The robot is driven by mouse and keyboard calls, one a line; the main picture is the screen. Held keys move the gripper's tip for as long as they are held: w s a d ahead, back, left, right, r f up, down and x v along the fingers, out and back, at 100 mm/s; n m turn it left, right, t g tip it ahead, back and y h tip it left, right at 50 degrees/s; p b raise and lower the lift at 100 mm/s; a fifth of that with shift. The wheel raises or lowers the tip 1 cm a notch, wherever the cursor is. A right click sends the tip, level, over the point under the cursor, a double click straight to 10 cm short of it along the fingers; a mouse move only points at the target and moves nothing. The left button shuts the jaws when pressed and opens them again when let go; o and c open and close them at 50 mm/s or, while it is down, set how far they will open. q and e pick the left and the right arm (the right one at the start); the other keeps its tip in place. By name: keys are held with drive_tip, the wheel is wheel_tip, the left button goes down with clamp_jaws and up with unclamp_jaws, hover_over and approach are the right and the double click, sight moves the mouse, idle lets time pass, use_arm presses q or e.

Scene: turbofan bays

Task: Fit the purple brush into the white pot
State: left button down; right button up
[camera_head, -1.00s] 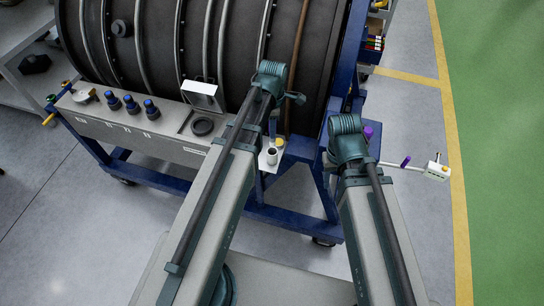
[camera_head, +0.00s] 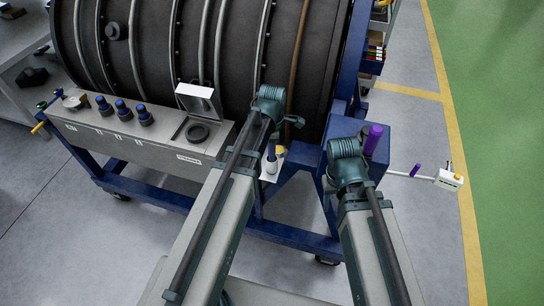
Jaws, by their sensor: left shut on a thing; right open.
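The white pot (camera_head: 271,167) stands on a small pale shelf at the lower right of the engine cradle. My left gripper (camera_head: 272,137) hangs below its wrist, mostly hidden by the arm, and is shut on a slim dark thing (camera_head: 271,153) that appears over the pot's mouth. I cannot tell whether it is inside the pot. A purple cylinder (camera_head: 374,140) stands at the blue post, and a smaller purple piece (camera_head: 415,168) is by a white rod; I cannot tell which, if either, is the brush. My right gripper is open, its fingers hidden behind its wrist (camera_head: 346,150).
A yellow-topped item (camera_head: 279,151) is close beside the pot. The large dark engine casing (camera_head: 230,45) is behind. A grey panel (camera_head: 130,138) with blue knobs and a raised lid is at left. A white box (camera_head: 448,179) ends the rod.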

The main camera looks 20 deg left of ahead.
use_arm(q)
drive_tip(key=shift+f, duration=0.5)
drive_tip(key=shift+r, duration=0.15)
use_arm(e)
drive_tip(key=shift+f, duration=0.3)
use_arm(q)
drive_tip(key=c, duration=0.7)
unclamp_jaws()
use_arm(e)
drive_tip(key=shift+f, duration=0.15)
use_arm(q)
wheel_tip(320, 180, up, 12)
drive_tip(key=p, duration=1.2)
use_arm(e)
wheel_tip(320, 180, up, 12)
drive_tip(key=shift+r, duration=0.2)
